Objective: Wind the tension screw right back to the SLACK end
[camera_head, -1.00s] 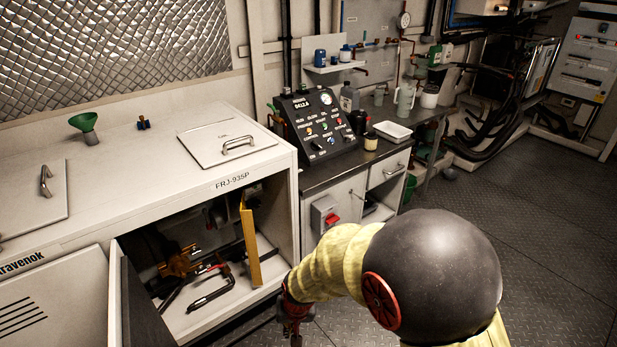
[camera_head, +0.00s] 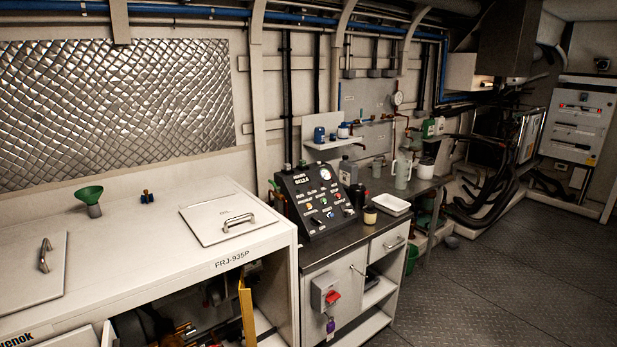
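The tension screw cannot be made out in this view. The open bay of the white chiller frame (camera_head: 231,266), labelled FRJ-935P, shows only its upper part at the bottom edge. Inside it are dark machinery (camera_head: 190,305), an orange-brown part (camera_head: 184,328) and an upright yellow panel (camera_head: 246,310). The lower part of the bay is cut off by the picture's edge. No SLACK marking is readable. My gripper and arm are not in view.
A control panel (camera_head: 317,203) stands on a dark-topped cabinet with a red switch (camera_head: 332,296) on its front. A lidded hatch (camera_head: 230,222) and a green funnel (camera_head: 89,197) are on the white top. The floor (camera_head: 480,290) at right is clear.

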